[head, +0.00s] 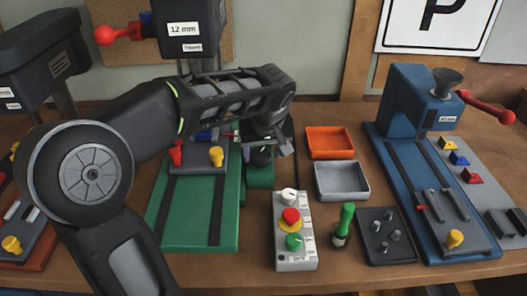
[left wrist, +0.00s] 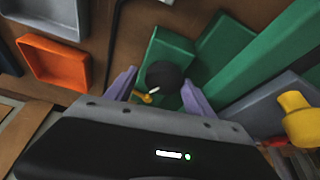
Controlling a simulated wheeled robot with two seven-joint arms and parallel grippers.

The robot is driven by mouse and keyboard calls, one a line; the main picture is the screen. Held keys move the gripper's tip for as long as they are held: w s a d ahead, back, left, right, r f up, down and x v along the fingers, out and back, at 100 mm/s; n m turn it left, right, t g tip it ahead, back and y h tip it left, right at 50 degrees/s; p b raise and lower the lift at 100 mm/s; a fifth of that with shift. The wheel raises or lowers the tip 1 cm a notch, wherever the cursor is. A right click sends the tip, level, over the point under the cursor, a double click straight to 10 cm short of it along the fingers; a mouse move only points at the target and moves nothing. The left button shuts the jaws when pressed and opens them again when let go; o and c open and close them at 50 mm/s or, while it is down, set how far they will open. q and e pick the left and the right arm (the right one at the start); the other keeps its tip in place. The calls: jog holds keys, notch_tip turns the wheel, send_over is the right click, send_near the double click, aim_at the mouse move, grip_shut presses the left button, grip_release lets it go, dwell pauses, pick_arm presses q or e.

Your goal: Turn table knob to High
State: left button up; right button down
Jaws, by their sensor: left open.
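A round black knob (left wrist: 167,76) with a short white mark sits over a green block in the left wrist view. A small yellow part shows just beside it. In the head view the knob area is mostly hidden behind my left gripper (head: 262,148). My left gripper (left wrist: 158,92) is open, its two pale purple fingers on either side of the knob; I cannot tell whether they touch it. No setting label is readable there. My right gripper is not in view.
A grey control box (head: 296,262) with a white knob, red button and green button stands in front. Orange (head: 330,155) and grey (head: 342,196) trays lie to the right. The green machine base (head: 160,225) is at left, a blue drill press (head: 395,100) at right.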

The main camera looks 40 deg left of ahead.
aim_at(261, 153)
pick_arm(q)
notch_tip(261, 153, up, 2)
jog(key=shift+a+r+p, duration=0.1)
jog(key=shift+p, duration=0.4)
jog(key=shift+s+d+r+p, duration=0.35)
jog(key=shift+s+r, duration=0.1)
jog(key=shift+r, duration=0.25)
jog(key=shift+d+r+p, duration=0.15)
jog(key=shift+r+p, duration=0.15)
jog(key=shift+r, duration=0.1)
jog(key=p+v, duration=0.1)
jog(key=v, duration=0.1)
jog(key=p+v, duration=0.1)
jog(key=v, duration=0.1)
jog(key=shift+s+d+r, duration=0.1)
jog(key=shift+s+d, duration=0.05)
jog(key=shift+d, duration=0.15)
